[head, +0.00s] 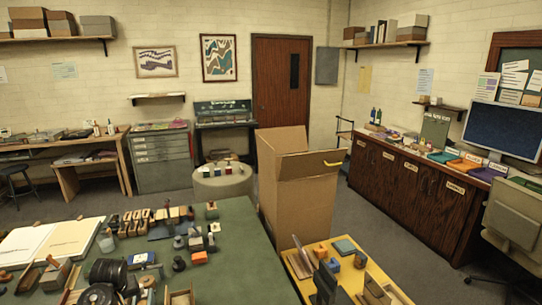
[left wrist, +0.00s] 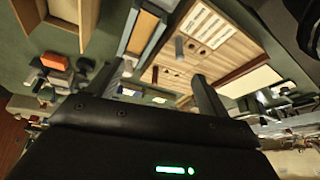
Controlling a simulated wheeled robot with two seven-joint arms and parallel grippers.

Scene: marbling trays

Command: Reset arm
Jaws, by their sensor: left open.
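My left gripper (left wrist: 158,70) shows in the left wrist view, its two dark fingers apart with nothing between them. Beyond the fingers, apart from them as far as I can tell, is a light wooden compartment tray (left wrist: 178,62) with slots and small items. An orange-topped block (left wrist: 55,62) lies to the left of the fingers on a dark green surface. I cannot make out either gripper in the head view. My right gripper is in neither view.
A green table (head: 245,255) holds several stamps, dark rolls and an open book (head: 50,243). A yellow tray (head: 393,290) with blocks is at the lower right. A tall open cardboard box (head: 296,200) stands beyond the table. Grey floor (head: 375,225) is clear before the dark cabinets (head: 405,190).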

